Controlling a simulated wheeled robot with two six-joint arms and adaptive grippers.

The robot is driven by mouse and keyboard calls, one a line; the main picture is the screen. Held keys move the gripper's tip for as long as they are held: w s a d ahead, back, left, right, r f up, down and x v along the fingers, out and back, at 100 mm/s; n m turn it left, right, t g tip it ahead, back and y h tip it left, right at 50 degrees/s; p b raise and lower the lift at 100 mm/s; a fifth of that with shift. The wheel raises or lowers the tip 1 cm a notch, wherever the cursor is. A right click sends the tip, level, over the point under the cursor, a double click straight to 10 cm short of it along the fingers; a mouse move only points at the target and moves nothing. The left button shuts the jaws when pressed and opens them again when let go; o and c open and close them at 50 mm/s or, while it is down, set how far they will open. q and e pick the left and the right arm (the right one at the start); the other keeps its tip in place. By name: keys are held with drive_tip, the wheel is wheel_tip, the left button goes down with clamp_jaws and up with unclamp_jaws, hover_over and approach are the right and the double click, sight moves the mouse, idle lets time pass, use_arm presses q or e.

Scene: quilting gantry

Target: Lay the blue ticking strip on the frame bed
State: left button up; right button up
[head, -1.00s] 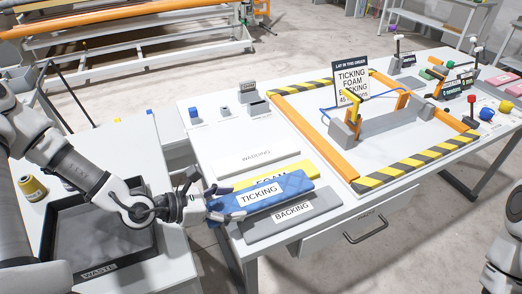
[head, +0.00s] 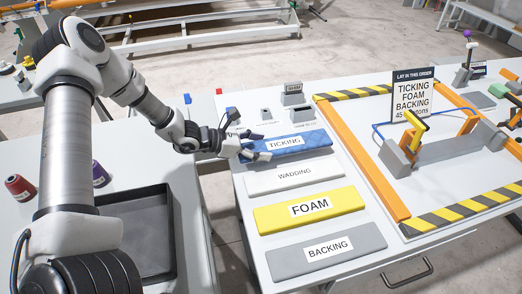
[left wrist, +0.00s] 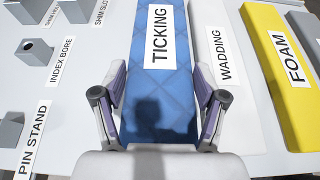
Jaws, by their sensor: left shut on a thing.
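The blue ticking strip (head: 300,140), labelled TICKING, is at the back of the row of strips, just behind the white wadding strip (head: 262,182). My left gripper (head: 258,148) is shut on its left end. In the left wrist view the strip (left wrist: 172,90) runs away from me between the two fingers, one along each long side. I cannot tell whether it touches the table. The frame bed (head: 445,183) is the white area to the right, inside orange rails and yellow-black striped ends. My right gripper is out of view.
The yellow foam (head: 275,217) and grey backing (head: 290,256) strips lie in front of the wadding. Small grey blocks (head: 292,94) stand behind the ticking. A grey clamp with a yellow handle (head: 413,125) and an order sign (head: 411,95) stand at the bed. A dark tray (head: 140,220) is at left.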

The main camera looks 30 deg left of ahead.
use_arm(q)
drive_tip(key=shift+w+a+f, duration=0.15)
drive_tip(key=shift+w+a, duration=0.05)
wheel_tip(320, 180, down, 3)
drive_tip(key=shift+s+r, duration=0.1)
drive_tip(key=shift+w+f, duration=0.2)
drive_tip(key=shift+f, duration=0.05)
drive_tip(key=shift+s+f, duration=0.1)
drive_tip(key=shift+s, duration=0.05)
drive_tip(key=o, duration=1.1)
